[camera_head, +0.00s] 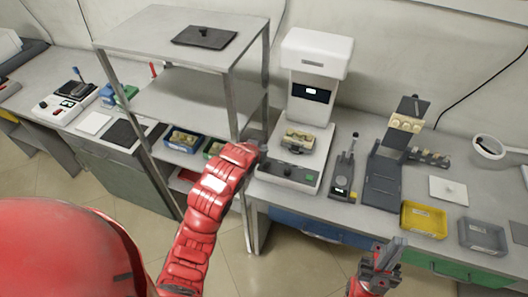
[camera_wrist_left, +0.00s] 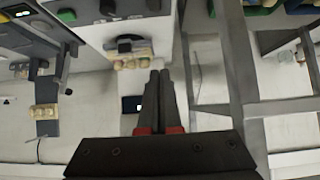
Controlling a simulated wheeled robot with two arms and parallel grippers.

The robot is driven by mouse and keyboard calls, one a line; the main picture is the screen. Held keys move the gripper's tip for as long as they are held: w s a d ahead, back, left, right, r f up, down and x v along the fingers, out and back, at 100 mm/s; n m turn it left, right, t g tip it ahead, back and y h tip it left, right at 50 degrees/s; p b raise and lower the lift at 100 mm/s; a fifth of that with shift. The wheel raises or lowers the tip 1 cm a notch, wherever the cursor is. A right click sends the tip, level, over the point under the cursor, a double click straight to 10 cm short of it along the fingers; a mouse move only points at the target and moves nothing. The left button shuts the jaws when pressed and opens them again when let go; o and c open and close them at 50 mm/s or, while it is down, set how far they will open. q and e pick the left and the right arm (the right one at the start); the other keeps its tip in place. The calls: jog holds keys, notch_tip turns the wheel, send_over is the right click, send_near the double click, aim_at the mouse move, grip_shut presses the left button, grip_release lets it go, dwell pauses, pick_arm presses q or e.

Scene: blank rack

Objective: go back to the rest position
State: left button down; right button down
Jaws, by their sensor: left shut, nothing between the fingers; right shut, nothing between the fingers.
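My left arm is red and reaches up from the bottom left in the head view. My left gripper (camera_head: 262,150) is by the front post of the grey rack (camera_head: 240,95), beside the white machine (camera_head: 318,68); its tips are hard to make out there. In the left wrist view my left gripper (camera_wrist_left: 160,75) shows its two dark fingers together, with nothing between them. My right gripper (camera_head: 397,243) is shut and empty at the bottom right of the head view, in front of the bench edge.
A block with pale round parts (camera_head: 299,138) sits on the white machine. A dark stand (camera_head: 385,165), a yellow tray (camera_head: 424,219) and a grey tray (camera_head: 483,236) are on the bench to the right. A blue bin (camera_head: 183,139) is inside the rack. Floor (camera_head: 215,265) shows in front.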

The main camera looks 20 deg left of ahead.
pick_arm(q)
jog(key=shift+s+r, duration=0.15)
jog(key=shift+r, duration=0.05)
dwell(0.3)
